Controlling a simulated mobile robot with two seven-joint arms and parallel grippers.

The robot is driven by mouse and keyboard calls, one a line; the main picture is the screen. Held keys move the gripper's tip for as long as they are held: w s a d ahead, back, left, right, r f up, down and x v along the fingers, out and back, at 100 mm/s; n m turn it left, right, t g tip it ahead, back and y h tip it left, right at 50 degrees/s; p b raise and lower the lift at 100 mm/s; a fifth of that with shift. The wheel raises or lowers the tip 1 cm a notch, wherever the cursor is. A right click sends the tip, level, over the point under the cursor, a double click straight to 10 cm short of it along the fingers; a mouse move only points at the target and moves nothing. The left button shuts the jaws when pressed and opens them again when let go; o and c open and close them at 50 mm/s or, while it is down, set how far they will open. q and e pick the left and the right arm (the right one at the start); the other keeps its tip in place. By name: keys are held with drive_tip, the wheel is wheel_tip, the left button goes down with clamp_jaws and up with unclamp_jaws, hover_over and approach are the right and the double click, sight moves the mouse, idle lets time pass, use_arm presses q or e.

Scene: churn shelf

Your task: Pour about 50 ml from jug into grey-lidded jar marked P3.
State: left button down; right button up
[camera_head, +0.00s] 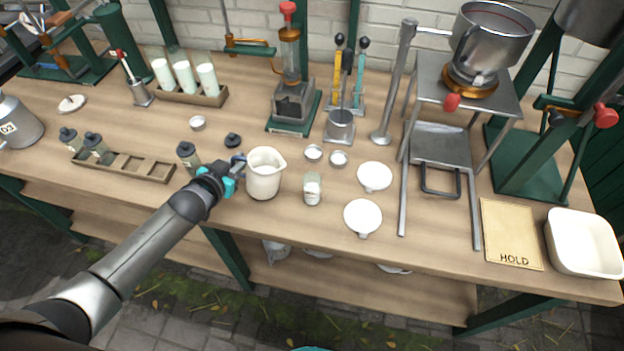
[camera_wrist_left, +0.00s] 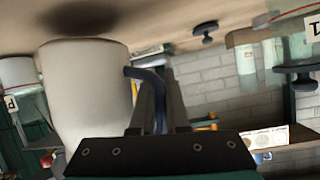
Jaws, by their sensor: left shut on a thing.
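The cream jug (camera_head: 263,176) is upright near the front middle of the bench, its spout toward the right. My left gripper (camera_head: 232,172) is shut on its blue-grey handle. In the left wrist view the jug (camera_wrist_left: 85,90) fills the left side, with the handle between my fingers (camera_wrist_left: 155,100). A dark shadow lies under its base; I cannot tell how far it is off the bench. A small glass jar (camera_head: 312,190) with whitish content and a label stands just right of the jug. In the wrist view its label (camera_wrist_left: 11,103) shows a P; the number is unreadable.
A loose dark lid (camera_head: 233,140) lies behind the gripper. A dark-lidded jar (camera_head: 187,153) and a wooden rack (camera_head: 128,167) stand left. White dishes (camera_head: 363,217) and a metal stand (camera_head: 440,150) are right, beyond them a HOLD board (camera_head: 511,232) and a white tub (camera_head: 583,243).

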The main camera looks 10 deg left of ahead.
use_arm(q)
drive_tip(key=shift+a+f+n+h+b, duration=0.25)
drive_tip(key=shift+f+n+h+b, duration=0.3)
drive_tip(key=shift+f+b, duration=0.35)
drive_tip(key=shift+r, duration=0.1)
idle(0.4)
